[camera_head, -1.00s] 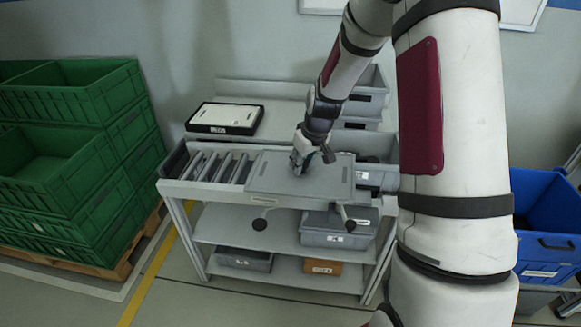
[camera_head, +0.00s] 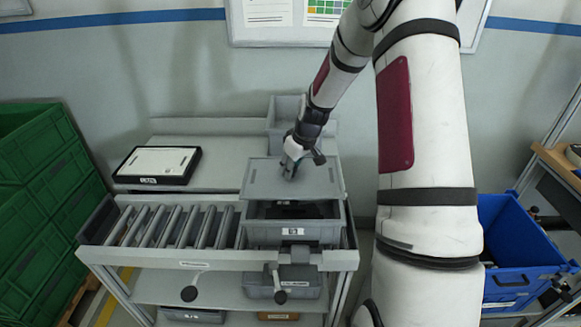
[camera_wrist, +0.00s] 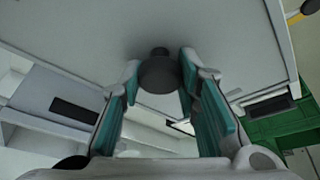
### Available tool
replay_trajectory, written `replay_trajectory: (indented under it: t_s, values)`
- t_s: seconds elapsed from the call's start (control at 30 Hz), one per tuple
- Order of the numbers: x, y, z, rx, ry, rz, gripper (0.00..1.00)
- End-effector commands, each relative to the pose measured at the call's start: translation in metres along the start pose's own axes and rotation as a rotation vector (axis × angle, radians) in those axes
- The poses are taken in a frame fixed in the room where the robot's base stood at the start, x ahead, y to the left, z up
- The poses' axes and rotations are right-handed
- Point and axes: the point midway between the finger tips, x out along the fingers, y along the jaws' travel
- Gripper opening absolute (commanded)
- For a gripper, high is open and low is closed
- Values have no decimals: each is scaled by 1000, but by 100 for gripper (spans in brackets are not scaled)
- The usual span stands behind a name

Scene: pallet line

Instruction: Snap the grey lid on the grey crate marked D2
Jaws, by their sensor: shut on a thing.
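The grey lid (camera_head: 260,182) is a flat panel held roughly level by my gripper (camera_head: 290,170). In the wrist view the fingers close on a dark round knob on the lid (camera_wrist: 220,30). The grey crate (camera_head: 262,232) stands at the right end of the roller bench with a white label on its front; I cannot read the mark surely. The lid is above the crate and toward its back, so the front of the dark opening shows. The lid hides the crate's rear rim, and I cannot tell whether they touch there.
Rollers (camera_head: 180,228) lie left of the crate. A black tray with a white top (camera_head: 158,165) sits on the back shelf, with another grey bin (camera_head: 284,112) behind my gripper. Green crates (camera_head: 45,190) stand left, a blue bin (camera_head: 520,250) right.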

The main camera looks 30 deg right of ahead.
Motion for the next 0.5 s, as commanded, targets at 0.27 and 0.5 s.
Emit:
replay_trajectory:
  t_s: [0.27,0.5]
  values:
    - [22,0,8,2,-1,-2,0]
    - [43,0,17,2,-2,-2,0]
